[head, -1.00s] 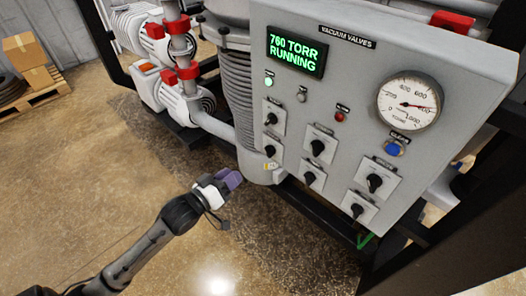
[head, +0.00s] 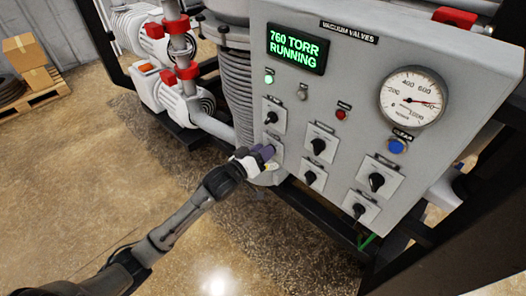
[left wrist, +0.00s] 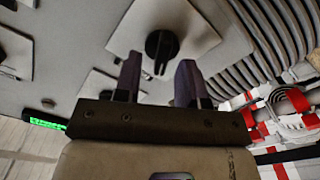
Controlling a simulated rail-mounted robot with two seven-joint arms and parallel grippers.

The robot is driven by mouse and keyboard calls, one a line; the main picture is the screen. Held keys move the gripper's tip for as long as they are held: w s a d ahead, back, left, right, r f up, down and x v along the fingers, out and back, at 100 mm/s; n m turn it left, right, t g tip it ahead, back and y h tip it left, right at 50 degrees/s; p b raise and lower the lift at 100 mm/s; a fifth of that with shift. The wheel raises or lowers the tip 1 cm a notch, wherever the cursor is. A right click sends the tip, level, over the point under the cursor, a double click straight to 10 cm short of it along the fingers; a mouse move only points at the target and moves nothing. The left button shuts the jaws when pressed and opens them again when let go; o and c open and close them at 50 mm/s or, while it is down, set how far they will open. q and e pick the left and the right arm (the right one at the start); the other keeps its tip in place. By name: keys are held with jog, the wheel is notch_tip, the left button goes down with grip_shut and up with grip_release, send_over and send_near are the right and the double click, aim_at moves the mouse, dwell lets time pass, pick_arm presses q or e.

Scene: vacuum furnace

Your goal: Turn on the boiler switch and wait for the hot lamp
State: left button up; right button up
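The grey control panel (head: 345,60) has several black rotary switches on white plates; their labels are too small to read. The lower left switch plate (head: 278,143) is partly hidden behind my left gripper (head: 267,152). In the left wrist view, my left gripper (left wrist: 157,82) has its two dark fingers apart, with nothing between them. A black knob (left wrist: 162,46) stands just beyond the fingertips, roughly in line with the gap. On the panel, a green lamp (head: 268,79) is lit, a grey lamp (head: 302,94) looks unlit and a red lamp (head: 341,115) looks dull. The hot lamp cannot be identified. My right gripper is out of view.
A display (head: 296,50) reads 760 TORR RUNNING. A round gauge (head: 412,97) and a blue button (head: 396,147) are on the panel's right. A ribbed column (head: 238,90) stands close left of the panel, with red-and-white pumps (head: 160,90) beyond. The floor in front is clear.

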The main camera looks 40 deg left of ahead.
pick_arm(q)
jog(key=shift+w, duration=0.1)
jog(key=shift+c, duration=0.5)
grip_shut()
jog(key=shift+d+m+p, duration=0.2)
jog(key=shift+m+p, duration=1.4)
jog(key=shift+m, duration=0.35)
jog(key=shift+d+m+p, duration=0.2)
jog(key=shift+m+p, duration=1.4)
jog(key=shift+m, duration=0.4)
jog(key=shift+d+m+p, duration=0.2)
jog(key=shift+m+p, duration=1.4)
jog(key=shift+m, duration=0.35)
